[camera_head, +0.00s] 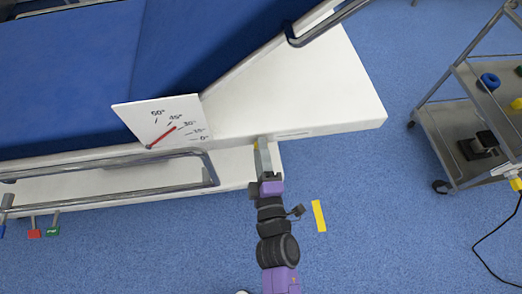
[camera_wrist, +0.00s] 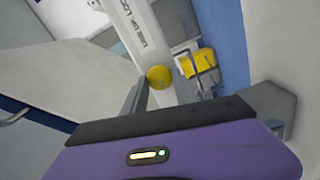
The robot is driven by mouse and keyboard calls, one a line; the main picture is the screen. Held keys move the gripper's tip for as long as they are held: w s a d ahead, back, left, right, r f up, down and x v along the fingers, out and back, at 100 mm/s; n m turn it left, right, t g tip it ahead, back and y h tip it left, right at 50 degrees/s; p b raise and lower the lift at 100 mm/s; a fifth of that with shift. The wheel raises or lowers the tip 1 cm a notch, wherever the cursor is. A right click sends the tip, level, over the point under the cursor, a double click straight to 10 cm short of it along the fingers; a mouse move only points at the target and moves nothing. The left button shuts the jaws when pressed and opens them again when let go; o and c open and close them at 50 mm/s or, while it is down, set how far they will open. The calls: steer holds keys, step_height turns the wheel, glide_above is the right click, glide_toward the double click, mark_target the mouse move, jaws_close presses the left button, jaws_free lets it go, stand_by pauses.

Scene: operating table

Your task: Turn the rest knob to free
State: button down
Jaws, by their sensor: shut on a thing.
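The rest knob (camera_wrist: 159,77) is a small round yellow knob in the wrist view. It sits at the lower end of a white strip (camera_wrist: 140,30) with dark lettering, of which "LOCK" seems readable. My gripper (camera_wrist: 162,92) has a grey finger on each side of the knob and is shut on it. In the head view my gripper (camera_head: 262,158) reaches up to the front side of the white table frame (camera_head: 320,85). Only a speck of yellow shows at its tips there, so the knob is mostly hidden.
A white angle dial (camera_head: 165,118) with a red pointer stands left of my gripper. A grey side rail (camera_head: 190,152) runs below it. A second yellow piece (camera_wrist: 203,62) lies just right of the knob. A cart (camera_head: 430,125) stands at the right; floor between is free.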

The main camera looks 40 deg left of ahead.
steer(key=c, duration=1)
jaws_free()
steer(key=p+v, duration=0.1)
steer(key=v, duration=0.7)
steer(key=shift+p, duration=0.3)
